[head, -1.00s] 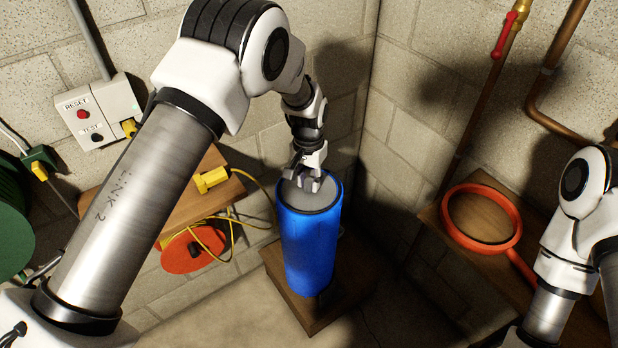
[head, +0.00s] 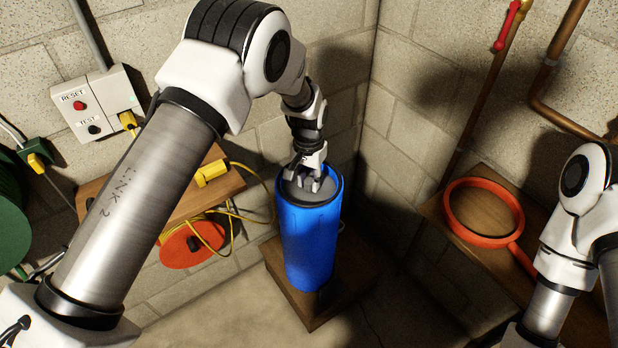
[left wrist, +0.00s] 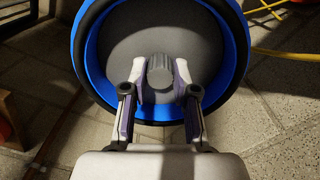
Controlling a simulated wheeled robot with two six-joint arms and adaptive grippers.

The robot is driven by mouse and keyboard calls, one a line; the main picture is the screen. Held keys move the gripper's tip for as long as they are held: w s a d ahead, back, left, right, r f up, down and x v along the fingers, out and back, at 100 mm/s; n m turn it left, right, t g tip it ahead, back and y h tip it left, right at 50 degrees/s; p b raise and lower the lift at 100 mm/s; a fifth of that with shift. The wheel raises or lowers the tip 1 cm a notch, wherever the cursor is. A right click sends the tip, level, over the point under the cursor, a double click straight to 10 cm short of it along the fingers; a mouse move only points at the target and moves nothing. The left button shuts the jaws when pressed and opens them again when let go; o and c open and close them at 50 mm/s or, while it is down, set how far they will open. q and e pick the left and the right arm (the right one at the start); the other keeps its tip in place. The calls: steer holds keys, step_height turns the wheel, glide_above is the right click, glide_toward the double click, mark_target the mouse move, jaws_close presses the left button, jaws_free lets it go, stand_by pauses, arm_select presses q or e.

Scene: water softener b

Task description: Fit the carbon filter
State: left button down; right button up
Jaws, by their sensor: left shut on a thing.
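The carbon filter shows as a round grey top (head: 297,195) with a ribbed grey knob (left wrist: 160,72) in its middle. It sits inside the upright blue housing (head: 312,245), with its top below the housing's rim; the rest of it is hidden by the wall. My left gripper (head: 309,185) reaches down into the housing's mouth from above. In the left wrist view its fingers (left wrist: 160,85) are on either side of the knob, shut on it. My right gripper is out of view; only part of that arm shows at the right.
The housing stands on a wooden block (head: 345,285) in the wall corner. An orange ring wrench (head: 452,222) lies on a wooden shelf at the right. A shelf with a yellow plug (head: 212,172) and yellow cable is at the left, below a switch box (head: 97,100).

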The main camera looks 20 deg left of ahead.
arm_select(q)
steer(key=shift+f, duration=0.4)
steer(key=c, duration=0.8)
jaws_free()
steer(key=shift+s+f, duration=0.1)
step_height(320, 180, up, 12)
steer(key=shift+r, duration=0.1)
